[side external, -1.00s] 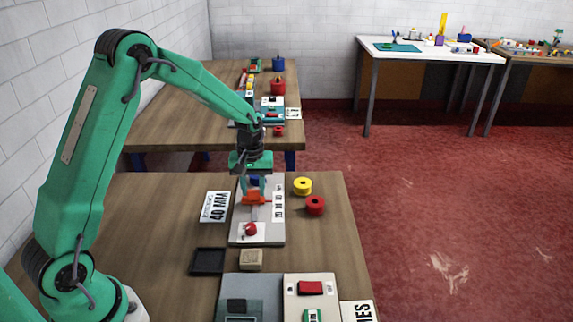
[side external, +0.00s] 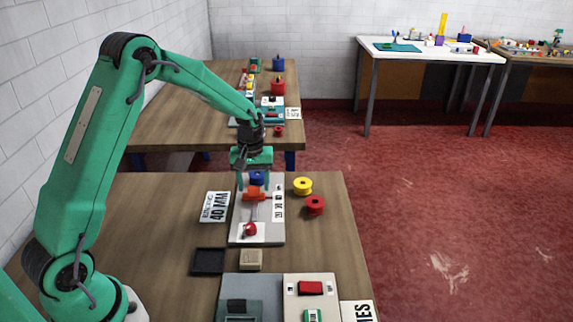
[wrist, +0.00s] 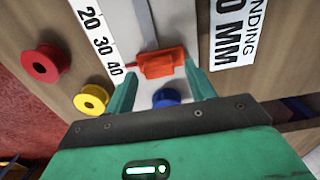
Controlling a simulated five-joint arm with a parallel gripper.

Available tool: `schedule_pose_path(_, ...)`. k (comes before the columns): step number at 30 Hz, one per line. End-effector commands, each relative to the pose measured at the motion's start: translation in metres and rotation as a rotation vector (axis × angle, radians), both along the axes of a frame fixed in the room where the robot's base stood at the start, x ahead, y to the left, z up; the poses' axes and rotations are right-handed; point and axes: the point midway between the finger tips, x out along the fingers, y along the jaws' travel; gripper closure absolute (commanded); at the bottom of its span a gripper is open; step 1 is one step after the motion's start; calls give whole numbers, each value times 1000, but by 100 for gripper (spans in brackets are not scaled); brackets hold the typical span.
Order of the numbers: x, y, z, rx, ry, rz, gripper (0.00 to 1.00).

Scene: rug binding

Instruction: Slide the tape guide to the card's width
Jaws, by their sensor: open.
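The orange tape guide (side external: 253,193) sits on the pale scale plate (side external: 247,227). In the wrist view the guide (wrist: 162,63) has a thin red pointer on its left, beside the "40" on the white scale strip (wrist: 98,38). The card (side external: 214,206) lies left of the plate and reads 40 MM; part of it shows in the wrist view (wrist: 234,32). My gripper (side external: 254,183) is open just above the guide, its fingers apart on either side of it and holding nothing. A blue spool (wrist: 166,97) stands beyond the guide.
Yellow (side external: 302,186) and red (side external: 316,205) spools stand right of the plate. A black tray (side external: 208,261) and a beige block (side external: 251,259) lie in front of it. Grey (side external: 250,288) and pale (side external: 324,285) boards occupy the near table edge. Table left of the card is clear.

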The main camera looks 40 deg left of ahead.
Motion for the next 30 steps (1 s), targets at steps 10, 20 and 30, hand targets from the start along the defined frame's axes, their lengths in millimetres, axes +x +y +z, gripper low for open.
schedule_pose_path(10, 1, 0, 30, 1, -4, 0, 45)
schedule_pose_path(20, 1, 1, 69, 1, -4, 1, 45)
schedule_pose_path(30, 1, 1, 77, 1, -4, 1, 45)
